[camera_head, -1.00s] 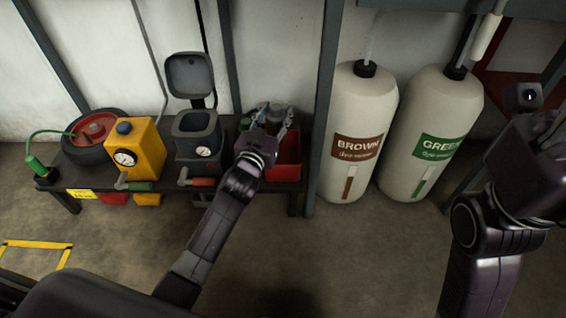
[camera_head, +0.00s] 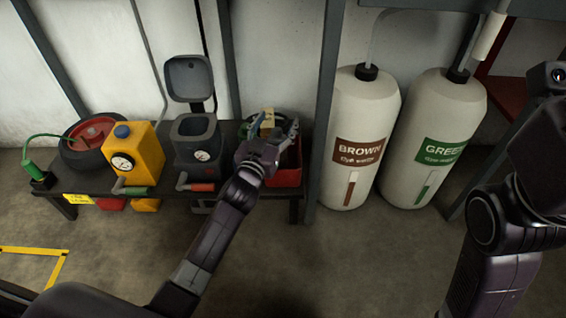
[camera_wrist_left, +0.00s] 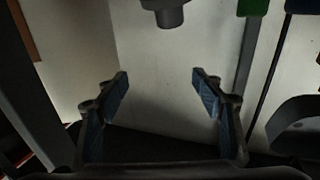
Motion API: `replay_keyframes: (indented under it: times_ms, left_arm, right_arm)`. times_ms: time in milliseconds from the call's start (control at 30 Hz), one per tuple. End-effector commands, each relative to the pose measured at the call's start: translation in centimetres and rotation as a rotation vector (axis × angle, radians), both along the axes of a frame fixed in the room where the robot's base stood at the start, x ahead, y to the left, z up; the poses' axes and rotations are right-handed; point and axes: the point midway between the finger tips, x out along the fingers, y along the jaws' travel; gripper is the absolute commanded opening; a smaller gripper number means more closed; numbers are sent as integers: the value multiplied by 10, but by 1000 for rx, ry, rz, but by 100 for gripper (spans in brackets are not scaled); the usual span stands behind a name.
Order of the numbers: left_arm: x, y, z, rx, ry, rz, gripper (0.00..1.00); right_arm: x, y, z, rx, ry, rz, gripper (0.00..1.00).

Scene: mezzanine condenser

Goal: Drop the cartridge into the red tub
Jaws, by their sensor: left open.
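My left gripper (camera_head: 271,126) is over the right end of the dark bench, above and in front of the red tub (camera_head: 287,178), whose inside is largely hidden by it. In the left wrist view the left gripper (camera_wrist_left: 160,82) is open, with nothing between its blue-padded fingers but pale wall behind. A tan piece (camera_head: 267,119) shows around the fingers in the head view; I cannot tell whether it is the cartridge. A grey cylindrical end (camera_wrist_left: 168,14) shows at the top of the wrist view, beyond the fingers. My right gripper is not in view.
On the bench stand a black-and-red round drum (camera_head: 92,135), a yellow can (camera_head: 138,150) and a dark grey container with its lid up (camera_head: 197,140). A metal post (camera_head: 322,110) rises right of the tub, beside the BROWN cylinder (camera_head: 357,115) and GREEN cylinder (camera_head: 435,110).

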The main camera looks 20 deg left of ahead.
Motion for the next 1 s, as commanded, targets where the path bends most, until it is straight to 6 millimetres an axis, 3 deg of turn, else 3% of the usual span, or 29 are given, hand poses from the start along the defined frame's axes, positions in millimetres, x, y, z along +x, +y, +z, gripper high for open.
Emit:
replay_keyframes:
  times_ms: [167,333,700,1000]
  left_arm:
    - [-1,0,-2,0,4,1,62]
    - [-15,1,-3,0,4,1,62]
    - [-82,3,-2,-2,4,0,62]
    - [-116,4,-1,0,1,0,62]
  right_arm:
    - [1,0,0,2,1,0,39]
    - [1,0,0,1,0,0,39]
    - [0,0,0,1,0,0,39]
    - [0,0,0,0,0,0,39]
